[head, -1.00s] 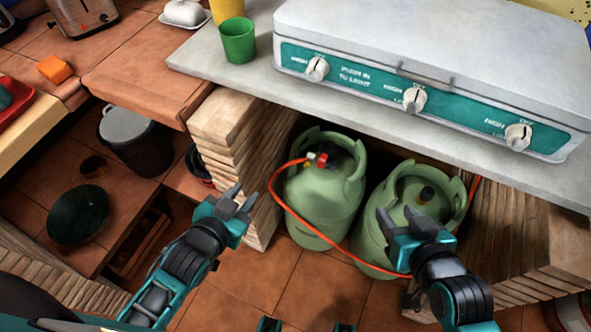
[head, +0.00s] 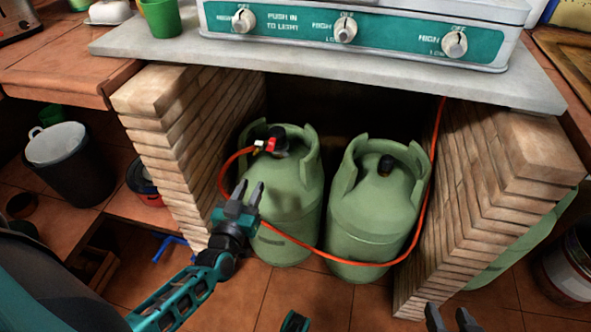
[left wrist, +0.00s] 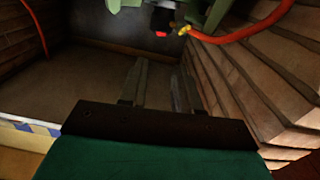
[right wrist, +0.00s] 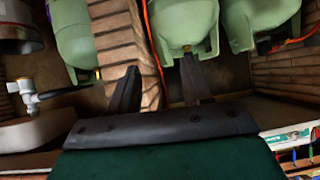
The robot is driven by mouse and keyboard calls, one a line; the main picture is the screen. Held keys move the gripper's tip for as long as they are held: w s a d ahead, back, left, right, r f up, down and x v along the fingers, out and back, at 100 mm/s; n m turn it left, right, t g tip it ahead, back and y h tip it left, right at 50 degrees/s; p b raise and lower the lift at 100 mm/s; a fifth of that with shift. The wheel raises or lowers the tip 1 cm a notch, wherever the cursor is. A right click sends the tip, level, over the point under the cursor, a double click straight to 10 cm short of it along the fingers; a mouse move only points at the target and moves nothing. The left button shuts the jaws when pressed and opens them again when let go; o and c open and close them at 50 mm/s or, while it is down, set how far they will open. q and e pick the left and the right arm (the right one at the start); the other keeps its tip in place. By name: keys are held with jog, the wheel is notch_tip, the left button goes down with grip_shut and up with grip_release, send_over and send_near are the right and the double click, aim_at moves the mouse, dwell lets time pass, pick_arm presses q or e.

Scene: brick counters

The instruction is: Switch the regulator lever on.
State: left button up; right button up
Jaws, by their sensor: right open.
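The regulator (head: 272,146), with a small red part and a black body, sits on top of the left green gas bottle (head: 290,195) under the counter. An orange hose (head: 232,163) runs from it. My left gripper (head: 248,187) is open and empty, in front of the left bottle, below and left of the regulator and apart from it. The left wrist view shows the regulator's red part (left wrist: 161,33) at the top, beyond the fingertips. The lever's position is too small to tell. My right gripper (head: 452,312) is open and empty at the bottom right, away from the bottles.
A second green bottle (head: 375,210) stands to the right. Brick pillars, left (head: 185,130) and right (head: 480,200), flank the bottles, with the counter slab (head: 300,62) above. A stove (head: 290,22) stands on the slab. The hose crosses low in front of the bottles.

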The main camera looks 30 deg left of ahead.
aim_at(269, 150)
pick_arm(q)
jog(key=w+b, duration=0.1)
jog(key=w, duration=0.2)
jog(key=w+a+b, duration=0.1)
jog(key=w, duration=0.3)
jog(key=w+a+b, duration=0.1)
jog(key=w+b, duration=0.1)
jog(key=w, duration=0.2)
jog(key=shift+w+a+f, duration=0.15)
jog(key=shift+a+f, duration=0.05)
jog(key=shift+a, duration=0.05)
jog(key=shift+w+a, duration=0.15)
jog(key=shift+w, duration=0.55)
pick_arm(e)
jog(key=shift+a+f, duration=0.2)
jog(key=shift+f, duration=0.45)
jog(key=shift+a+f, duration=0.2)
jog(key=shift+f, duration=0.4)
pick_arm(q)
jog(key=shift+r, duration=0.1)
pick_arm(e)
jog(key=shift+w, duration=0.1)
pick_arm(q)
grip_shut()
pick_arm(e)
jog(key=shift+w+r, duration=0.1)
jog(key=shift+r, duration=0.1)
